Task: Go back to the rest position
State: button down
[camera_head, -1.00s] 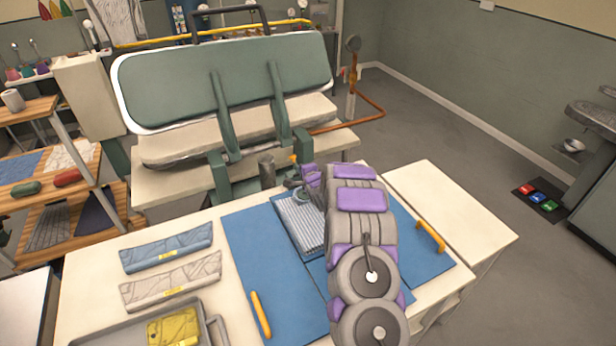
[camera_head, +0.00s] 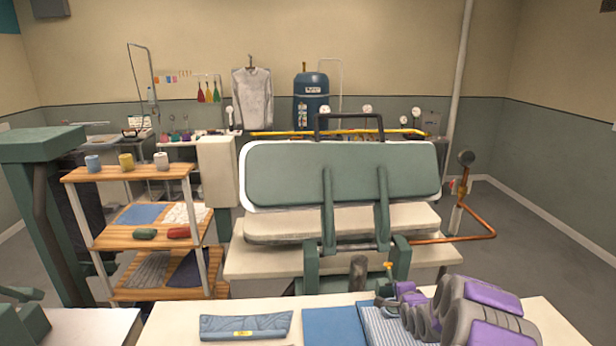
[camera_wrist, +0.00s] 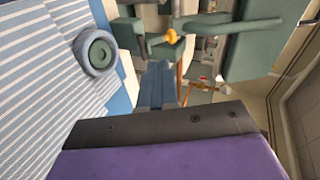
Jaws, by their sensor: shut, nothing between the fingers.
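My gripper (camera_head: 388,300) is at the end of my grey and purple arm, low at the right in the head view. It is small and partly hidden there, beside the striped cloth (camera_head: 388,326) on the white table. In the wrist view a dark bar and a purple part of my own fill the bottom. The blue and white striped cloth (camera_wrist: 35,70) lies at the left of that view, with a round grey-blue ring with a green centre (camera_wrist: 97,52) at its edge. My gripper is shut with nothing held.
A green and white press (camera_head: 340,175) stands behind the white table (camera_head: 170,325). A folded blue garment (camera_head: 245,326) and a blue mat (camera_head: 333,327) lie on the table. A wooden shelf rack (camera_head: 130,175) is at the left. Open floor shows at the right.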

jog(key=s+a+r+n+g+b, duration=0.1)
jog(key=s+a+r+n+g, duration=0.2)
jog(key=s, duration=0.4)
jog(key=s+a+r+n+g+b, duration=0.1)
jog(key=s+a+r+n+g, duration=0.1)
jog(key=s+a, duration=0.3)
jog(key=s+a+r+n+g+b, duration=0.1)
jog(key=s+a+r+n+g, duration=0.15)
jog(key=s, duration=0.55)
jog(key=s+a+r+n+g, duration=0.1)
jog(key=s+a+n+g, duration=0.1)
jog(key=s, duration=1)
jog(key=s+a+r+n+g+b, duration=0.1)
jog(key=s+a+n+g, duration=0.2)
jog(key=s, duration=0.9)
jog(key=s+a+n+g+y+b, duration=0.1)
jog(key=s+a+n+g, duration=0.1)
jog(key=s, duration=1.1)
jog(key=a+n, duration=0.1)
jog(key=n, duration=0.1)
jog(key=shift+r+n, duration=0.35)
jog(key=shift+r, duration=0.05)
